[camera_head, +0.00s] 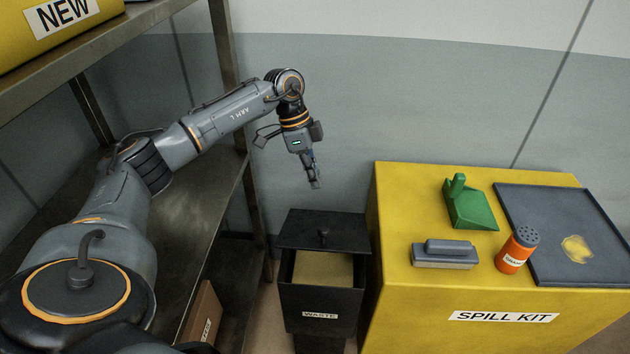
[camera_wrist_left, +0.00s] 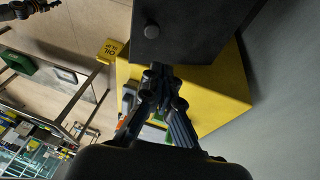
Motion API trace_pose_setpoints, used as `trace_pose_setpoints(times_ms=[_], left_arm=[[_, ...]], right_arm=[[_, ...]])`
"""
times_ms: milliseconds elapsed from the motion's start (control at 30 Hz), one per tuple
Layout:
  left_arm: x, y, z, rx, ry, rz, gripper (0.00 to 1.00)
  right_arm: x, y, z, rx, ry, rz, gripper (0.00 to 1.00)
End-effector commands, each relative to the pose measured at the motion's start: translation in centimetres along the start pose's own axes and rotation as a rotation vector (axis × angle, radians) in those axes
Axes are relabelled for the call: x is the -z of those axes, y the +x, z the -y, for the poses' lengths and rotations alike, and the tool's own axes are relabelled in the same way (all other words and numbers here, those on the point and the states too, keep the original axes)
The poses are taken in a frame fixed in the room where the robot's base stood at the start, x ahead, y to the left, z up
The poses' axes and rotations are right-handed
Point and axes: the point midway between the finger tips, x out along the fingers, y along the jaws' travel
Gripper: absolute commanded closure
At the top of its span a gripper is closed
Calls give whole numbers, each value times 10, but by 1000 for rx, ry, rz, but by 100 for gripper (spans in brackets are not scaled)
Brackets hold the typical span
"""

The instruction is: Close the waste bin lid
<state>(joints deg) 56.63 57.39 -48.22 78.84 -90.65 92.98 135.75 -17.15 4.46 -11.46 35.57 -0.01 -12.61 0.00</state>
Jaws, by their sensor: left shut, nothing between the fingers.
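The black waste bin (camera_head: 319,311) stands on the floor left of the yellow spill kit cabinet and carries a "WASTE" label. Its dark flat lid (camera_head: 345,229) with a small round knob (camera_head: 323,235) covers the rear part. The front of the opening is uncovered and shows a tan inside. My left gripper (camera_head: 316,185) is shut and empty, pointing down above the lid, apart from it. In the left wrist view the fingers (camera_wrist_left: 162,76) show below the lid (camera_wrist_left: 195,28) and its knob (camera_wrist_left: 151,31). My right gripper cannot be made out.
The yellow cabinet (camera_head: 455,285) holds a green dustpan-like piece (camera_head: 470,208), a grey block with a handle (camera_head: 445,257), an orange shaker (camera_head: 514,254) and a dark tray (camera_head: 545,215) with a yellow spill. A metal shelf (camera_head: 200,215) stands left, under my left arm.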

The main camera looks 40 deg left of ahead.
Motion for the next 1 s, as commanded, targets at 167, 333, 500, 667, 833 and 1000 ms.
trace_pose_setpoints(times_ms=[167,333,500,667,833,1000], left_arm=[[0,40,-1,-6,1,3,100],[0,75,-1,-4,3,2,100],[-7,97,-9,-2,3,4,100],[-10,108,-12,0,4,2,100],[-11,110,-13,0,4,2,100],[-11,110,-12,0,4,2,100]], right_arm=[[0,-6,0,0,0,0,52],[1,-10,0,0,0,1,52],[1,-16,0,0,0,1,52],[1,-18,-1,0,0,1,52],[1,-18,-1,-1,0,1,52],[0,-18,-2,-2,-1,2,52]])
